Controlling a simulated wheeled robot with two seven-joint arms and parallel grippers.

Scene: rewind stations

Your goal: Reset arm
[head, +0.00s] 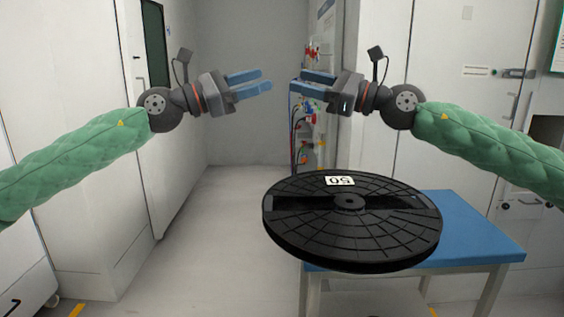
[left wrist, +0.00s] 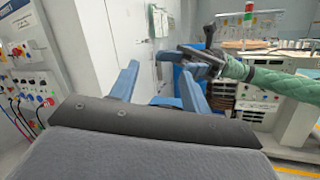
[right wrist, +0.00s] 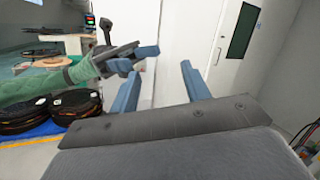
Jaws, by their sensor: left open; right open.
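My left gripper (head: 268,81) is in the upper middle of the head view, with its blue fingers apart and nothing between them. My right gripper (head: 296,84) faces it from the right, also open and empty. A small gap lies between the two grippers. Both arms are raised in green padded sleeves. The left gripper's blue fingers show in the left wrist view (left wrist: 160,85), and the right gripper's in the right wrist view (right wrist: 158,90). Each wrist view also shows the opposite arm.
A black round reel (head: 390,236) marked 50 lies on a blue-topped table (head: 480,240), overhanging its left side, below the grippers. White cabinets (head: 85,130) stand left. A panel with coloured cables (head: 308,130) is behind. The floor (head: 200,240) left of the table is clear.

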